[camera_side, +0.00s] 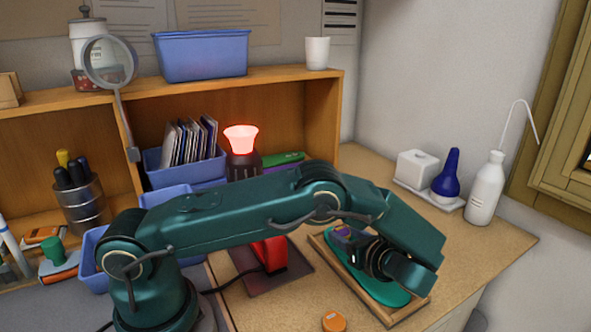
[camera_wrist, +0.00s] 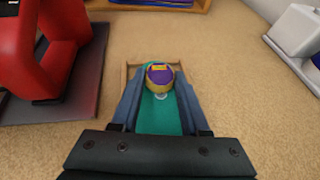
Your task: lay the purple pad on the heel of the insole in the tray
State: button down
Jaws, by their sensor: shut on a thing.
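The purple pad (camera_wrist: 160,76), with a yellow rim, is between the fingertips of my gripper (camera_wrist: 160,82) in the wrist view. My gripper is shut on it. In the side view the pad (camera_side: 343,232) shows as a small purple patch at the far end of the tray. The green insole (camera_wrist: 158,117) lies below the pad in the wooden tray (camera_wrist: 137,66). In the side view my wrist and gripper hide the middle of the insole (camera_side: 350,262). I cannot tell whether the pad touches the insole.
A red device (camera_wrist: 50,45) stands on a dark plate (camera_wrist: 85,100) left of the tray. A white box (camera_side: 417,167), a blue bulb (camera_side: 447,178) and a white bottle (camera_side: 486,190) stand at the back right. An orange item (camera_side: 334,321) lies at the front.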

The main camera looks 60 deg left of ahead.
dwell(0.3)
grip_release()
jog(key=shift+r, duration=0.1)
notch_tip(320, 180, up, 8)
dwell(1.2)
dwell(0.5)
